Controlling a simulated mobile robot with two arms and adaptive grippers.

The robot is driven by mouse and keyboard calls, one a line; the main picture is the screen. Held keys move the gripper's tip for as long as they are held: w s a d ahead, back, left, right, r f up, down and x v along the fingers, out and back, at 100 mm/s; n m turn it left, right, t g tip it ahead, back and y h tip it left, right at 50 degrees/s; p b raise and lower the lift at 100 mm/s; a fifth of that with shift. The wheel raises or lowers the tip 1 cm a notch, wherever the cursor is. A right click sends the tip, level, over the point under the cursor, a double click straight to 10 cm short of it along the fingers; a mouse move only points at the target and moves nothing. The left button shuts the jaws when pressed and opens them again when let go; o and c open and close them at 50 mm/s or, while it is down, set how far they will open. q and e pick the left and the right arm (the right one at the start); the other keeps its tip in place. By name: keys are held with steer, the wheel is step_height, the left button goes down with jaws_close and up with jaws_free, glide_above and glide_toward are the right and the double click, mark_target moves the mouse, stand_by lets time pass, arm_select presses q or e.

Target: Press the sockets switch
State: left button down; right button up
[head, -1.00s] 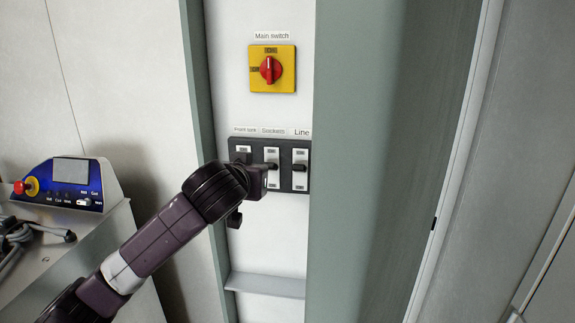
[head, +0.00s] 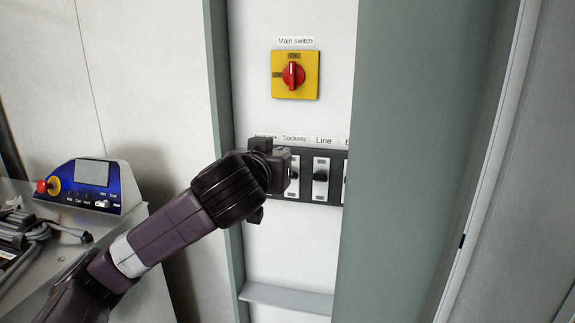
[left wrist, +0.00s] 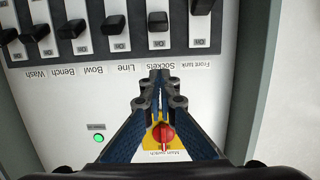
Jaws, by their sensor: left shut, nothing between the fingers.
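The sockets switch (left wrist: 158,21) is a black lever on a white plate, under its "Sockets" label. The wrist view shows it upside down, straight beyond my fingertips. In the head view its plate (head: 293,186) is partly covered by my left gripper (head: 284,170). In the wrist view my left gripper (left wrist: 160,80) is shut and empty, its tips over the label side of the switch row. I cannot tell whether the tips touch anything. The front tank switch (left wrist: 201,6) is on one side of it and the line switch (left wrist: 115,24) on the other. My right gripper is not in view.
The red and yellow main switch (head: 293,75) is above the row; a green light (left wrist: 98,138) shows in the wrist view. A grey-green panel edge (head: 420,170) stands at right. A blue control box (head: 92,186) sits on a bench at left.

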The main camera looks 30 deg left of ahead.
arm_select(q)
steer(key=p+x, duration=0.2)
steer(key=x, duration=0.5)
steer(key=shift+w+a+r, duration=0.15)
steer(key=shift+w, duration=0.1)
steer(key=f, duration=0.1)
steer(key=f+p, duration=0.1)
steer(key=shift+s+f, duration=0.25)
steer(key=shift+s, duration=0.1)
steer(key=shift+s+d+f, duration=0.3)
steer(key=shift+s+f, duration=0.2)
steer(key=shift+f, duration=0.2)
